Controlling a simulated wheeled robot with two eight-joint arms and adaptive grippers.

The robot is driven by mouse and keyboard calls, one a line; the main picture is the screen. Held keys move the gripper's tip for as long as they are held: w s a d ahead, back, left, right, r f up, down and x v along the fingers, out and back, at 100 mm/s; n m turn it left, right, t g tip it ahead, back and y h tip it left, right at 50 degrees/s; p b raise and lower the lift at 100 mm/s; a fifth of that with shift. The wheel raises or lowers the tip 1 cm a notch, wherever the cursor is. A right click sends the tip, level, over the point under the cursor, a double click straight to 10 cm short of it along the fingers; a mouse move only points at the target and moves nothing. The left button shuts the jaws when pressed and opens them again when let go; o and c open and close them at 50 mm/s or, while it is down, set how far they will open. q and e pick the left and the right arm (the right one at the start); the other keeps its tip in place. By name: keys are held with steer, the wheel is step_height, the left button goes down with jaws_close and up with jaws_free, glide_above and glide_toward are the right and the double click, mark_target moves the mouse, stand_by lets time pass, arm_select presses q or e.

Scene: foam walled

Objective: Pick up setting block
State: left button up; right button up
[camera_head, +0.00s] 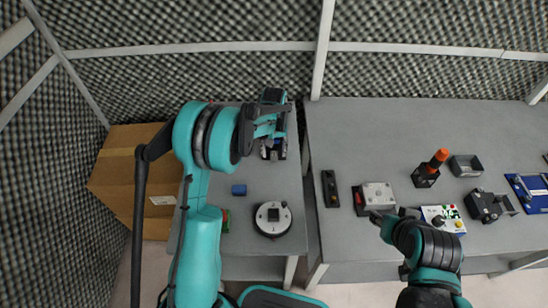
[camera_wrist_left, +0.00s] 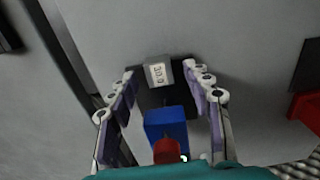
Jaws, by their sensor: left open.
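A small device with a blue body (camera_wrist_left: 166,124), a red round part, a dark base and a grey block with a marked white face (camera_wrist_left: 158,73) lies between the fingers in the left wrist view. It seems to be the setting block, though I cannot be certain. In the head view it shows only partly, as blue and dark pieces beneath my left gripper (camera_head: 273,148). My left gripper is open, its fingers (camera_wrist_left: 162,88) on either side of the device; contact is not clear. My right gripper (camera_head: 384,220) is beside the right table's front items; its jaws are unclear.
A blue cylinder (camera_head: 239,190) and a round white-faced gauge (camera_head: 272,218) stand on the left table. A cardboard box (camera_head: 120,180) is at its left. The right table (camera_head: 400,125) holds several devices and trays; its back is clear. A gap separates the tables.

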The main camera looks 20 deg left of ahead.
arm_select(q)
steer(key=shift+r, duration=0.1)
jaws_close()
steer(key=shift+r, duration=0.1)
